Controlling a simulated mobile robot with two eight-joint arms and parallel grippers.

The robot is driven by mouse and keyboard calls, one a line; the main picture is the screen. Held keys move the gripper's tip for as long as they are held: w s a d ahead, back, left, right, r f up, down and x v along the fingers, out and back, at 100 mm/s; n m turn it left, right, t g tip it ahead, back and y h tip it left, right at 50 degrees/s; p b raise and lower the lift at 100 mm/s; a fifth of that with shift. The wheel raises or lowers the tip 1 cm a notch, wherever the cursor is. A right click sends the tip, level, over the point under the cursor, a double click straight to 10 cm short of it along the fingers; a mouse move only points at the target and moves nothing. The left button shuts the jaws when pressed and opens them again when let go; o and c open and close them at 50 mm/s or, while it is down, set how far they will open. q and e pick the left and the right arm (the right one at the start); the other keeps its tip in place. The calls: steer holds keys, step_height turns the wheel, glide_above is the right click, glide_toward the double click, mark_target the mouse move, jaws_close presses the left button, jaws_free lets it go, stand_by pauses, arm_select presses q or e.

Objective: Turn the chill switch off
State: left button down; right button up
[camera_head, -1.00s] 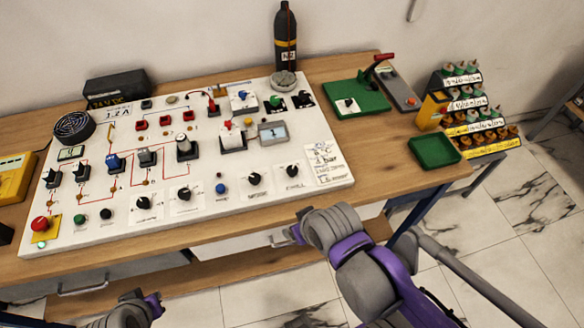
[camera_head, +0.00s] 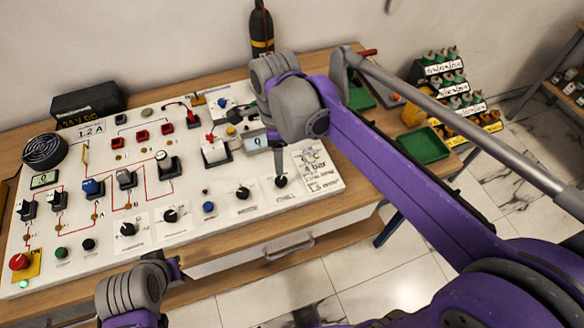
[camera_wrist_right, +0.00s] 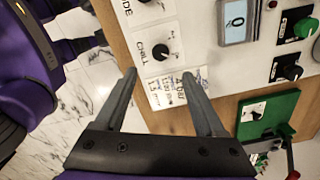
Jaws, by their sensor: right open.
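The chill switch is a black rotary knob (camera_wrist_right: 160,50) on a white plate marked CHILL, at the top middle of the right wrist view. In the head view the chill switch (camera_head: 281,182) is at the right front of the white panel (camera_head: 225,190). My right gripper (camera_wrist_right: 159,74) is open and empty, with its fingertips either side of and just short of the knob in the wrist view. In the head view, one finger of it shows just above the knob. My left gripper (camera_head: 172,270) is low at the front edge of the bench; its jaws are not clear.
Beside the chill switch are another black knob (camera_head: 243,193), a grey display box (camera_head: 256,141) and a white note card (camera_head: 318,170). A green tray (camera_head: 424,146) and a bottle rack (camera_head: 460,95) stand right. A dark cylinder (camera_head: 262,30) stands behind.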

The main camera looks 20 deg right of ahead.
mark_target(281, 180)
steer(key=shift+m, duration=0.5)
step_height(281, 180, down, 11)
steer(key=shift+w+r+b, duration=0.15)
steer(key=shift+r+b, duration=0.05)
steer(key=shift+b, duration=0.15)
jaws_close()
